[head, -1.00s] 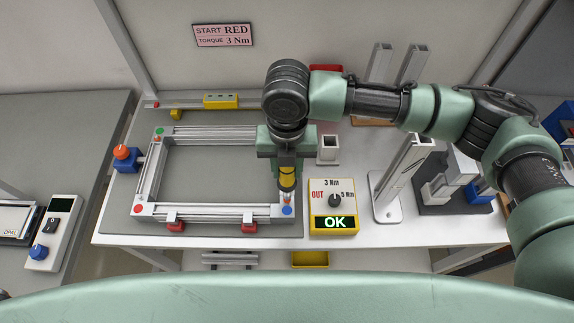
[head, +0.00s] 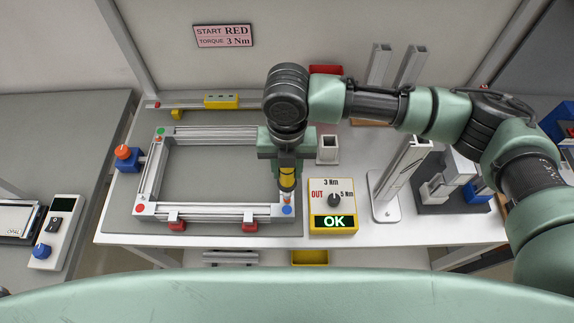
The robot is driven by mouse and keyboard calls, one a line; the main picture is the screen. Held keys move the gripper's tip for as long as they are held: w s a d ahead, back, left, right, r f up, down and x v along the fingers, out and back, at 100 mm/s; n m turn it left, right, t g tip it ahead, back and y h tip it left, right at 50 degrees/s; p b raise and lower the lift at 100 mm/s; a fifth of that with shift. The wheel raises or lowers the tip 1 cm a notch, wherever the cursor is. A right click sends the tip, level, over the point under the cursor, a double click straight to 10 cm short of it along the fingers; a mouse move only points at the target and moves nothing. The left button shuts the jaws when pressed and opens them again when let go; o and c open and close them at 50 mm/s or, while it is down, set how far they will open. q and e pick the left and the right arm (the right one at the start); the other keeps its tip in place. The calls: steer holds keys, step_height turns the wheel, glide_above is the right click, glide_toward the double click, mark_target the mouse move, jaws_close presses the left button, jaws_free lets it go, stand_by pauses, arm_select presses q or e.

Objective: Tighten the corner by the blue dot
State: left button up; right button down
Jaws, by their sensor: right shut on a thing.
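The aluminium frame (head: 215,210) lies flat on the grey mat, with a coloured dot at each visible corner. The blue dot (head: 288,210) is at its near right corner. My right gripper (head: 287,172) is shut on a yellow and black screwdriver (head: 287,180), held upright with its lower end at the corner by the blue dot. Whether the bit sits in the screw is too small to tell. The yellow torque box (head: 334,222) beside that corner shows a green OK. The red dot (head: 140,209) and green dot (head: 161,131) are at the left corners. The far right corner is hidden behind my gripper. My left gripper is not in view.
Red clamps (head: 177,226) sit at the frame's near edge, and a blue clamp with an orange knob (head: 123,153) at its left. A grey stand (head: 386,207) rises right of the torque box. A wall sign (head: 223,36) reads START RED, TORQUE 3 Nm.

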steer(key=shift+f+b, duration=0.55)
steer(key=shift+f, duration=0.55)
stand_by(0.6)
steer(key=shift+s+f, duration=0.15)
stand_by(1.2)
steer(key=shift+r+p, duration=0.75)
steer(key=shift+r, duration=0.05)
steer(key=shift+r+p, duration=0.65)
steer(key=shift+r, duration=0.1)
steer(key=shift+w+r+p, duration=0.2)
steer(key=shift+r+p, duration=0.2)
steer(key=shift+r, duration=0.65)
